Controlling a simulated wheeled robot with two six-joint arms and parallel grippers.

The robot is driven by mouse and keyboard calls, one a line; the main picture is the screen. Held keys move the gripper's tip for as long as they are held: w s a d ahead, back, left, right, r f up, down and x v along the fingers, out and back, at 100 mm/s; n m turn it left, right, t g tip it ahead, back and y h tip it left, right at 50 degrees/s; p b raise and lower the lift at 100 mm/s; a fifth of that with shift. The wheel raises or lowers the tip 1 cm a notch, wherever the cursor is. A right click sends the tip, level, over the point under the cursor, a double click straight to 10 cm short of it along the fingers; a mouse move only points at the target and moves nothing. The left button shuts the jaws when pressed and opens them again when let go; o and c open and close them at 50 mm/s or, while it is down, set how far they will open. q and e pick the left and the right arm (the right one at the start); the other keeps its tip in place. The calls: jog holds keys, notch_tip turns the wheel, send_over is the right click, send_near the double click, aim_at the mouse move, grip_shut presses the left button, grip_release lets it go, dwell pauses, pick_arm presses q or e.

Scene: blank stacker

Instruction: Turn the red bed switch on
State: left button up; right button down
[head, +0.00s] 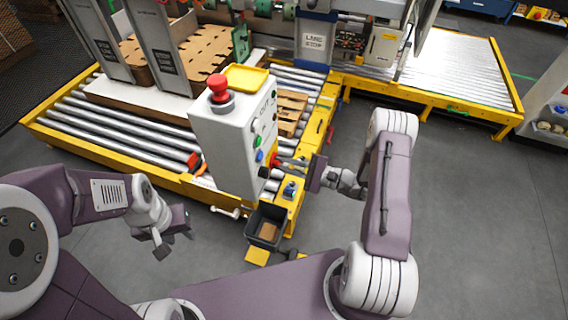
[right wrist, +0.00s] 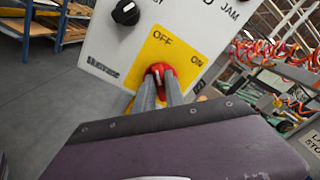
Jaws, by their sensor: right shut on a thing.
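The red bed switch (right wrist: 160,72) is a red knob on a yellow plate marked OFF and ON, on the face of a pale control box. In the right wrist view, my right gripper (right wrist: 162,92) is shut on the knob, one finger on each side. I cannot tell clearly which label the knob points to. In the head view, my right gripper (head: 281,161) reaches in from the right to the box's right face. My left gripper (head: 174,238) is open and empty at the lower left, away from the box.
The control box (head: 222,140) carries a red mushroom button (head: 218,88) and a yellow tray (head: 246,77) on top. A black knob (right wrist: 125,12) sits near the switch. A roller conveyor (head: 110,130) with yellow rails is behind. A dark bin (head: 252,226) is below. Floor at right is clear.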

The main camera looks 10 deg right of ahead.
jog(key=shift+w+d+m+p, duration=0.1)
jog(key=shift+m+p, duration=0.2)
jog(key=shift+m, duration=2.7)
jog(key=shift+w+d+m+p, duration=0.15)
jog(key=shift+m+p, duration=0.15)
jog(key=shift+m, duration=2.7)
jog(key=shift+w+m+p, duration=0.1)
jog(key=shift+m+p, duration=0.2)
jog(key=shift+m, duration=2.7)
jog(key=c, duration=1.4)
grip_release()
jog(key=b+v, duration=0.1)
jog(key=v, duration=0.8)
jog(key=shift+b, duration=0.35)
